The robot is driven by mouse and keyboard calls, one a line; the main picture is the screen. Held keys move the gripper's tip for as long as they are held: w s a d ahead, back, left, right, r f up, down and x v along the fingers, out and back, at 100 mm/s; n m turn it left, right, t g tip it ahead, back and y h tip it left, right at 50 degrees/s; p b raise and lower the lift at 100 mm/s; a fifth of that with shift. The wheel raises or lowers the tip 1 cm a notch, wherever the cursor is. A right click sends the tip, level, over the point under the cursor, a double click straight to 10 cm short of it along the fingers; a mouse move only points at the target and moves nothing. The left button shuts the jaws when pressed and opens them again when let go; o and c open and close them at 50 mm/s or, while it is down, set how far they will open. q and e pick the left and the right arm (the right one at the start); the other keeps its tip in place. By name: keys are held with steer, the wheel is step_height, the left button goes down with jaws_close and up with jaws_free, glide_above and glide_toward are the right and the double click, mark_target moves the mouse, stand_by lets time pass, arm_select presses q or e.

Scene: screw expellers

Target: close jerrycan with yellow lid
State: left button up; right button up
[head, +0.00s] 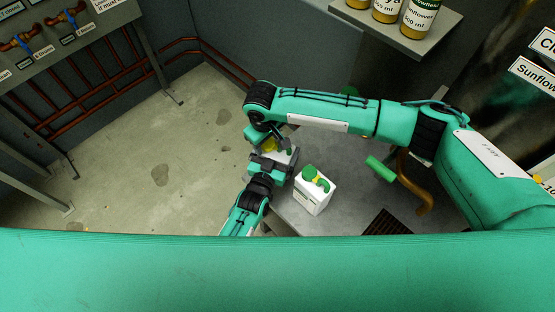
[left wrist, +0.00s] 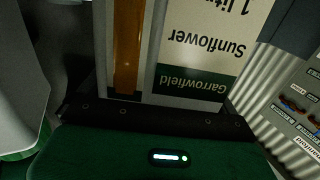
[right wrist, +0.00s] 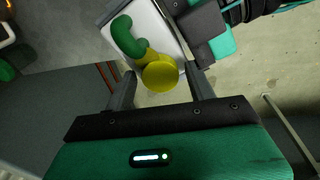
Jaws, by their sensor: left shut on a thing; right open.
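A white jerrycan (head: 288,155) with a green handle (right wrist: 126,36) is held by my left gripper (head: 275,167) above the grey surface's left edge. Its label, reading Sunflower and Garrowfield, fills the left wrist view (left wrist: 205,45). The round yellow lid (right wrist: 160,76) shows at the jerrycan's top, beside a yellow part near the handle; I cannot tell if the lid is fully seated. My right gripper (right wrist: 162,92) is open, with one finger on each side of the lid and visible gaps. In the head view the yellow lid (head: 269,145) is partly hidden by the right gripper.
A second white jerrycan (head: 313,196) with a green top stands on the grey surface (head: 345,205), close to the left gripper. A green handle (head: 380,168) and a brown curved pipe (head: 418,190) are farther right. Bottles stand on a shelf (head: 425,42) at the back.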

steer(key=c, duration=1)
steer(key=o, duration=1.1)
steer(key=shift+s+r, duration=0.2)
steer(key=shift+r, duration=2.05)
steer(key=shift+c, duration=0.5)
steer(key=r, duration=0.3)
steer(key=shift+s+a+r, duration=0.1)
steer(key=shift+s+r, duration=0.1)
steer(key=shift+r, duration=0.05)
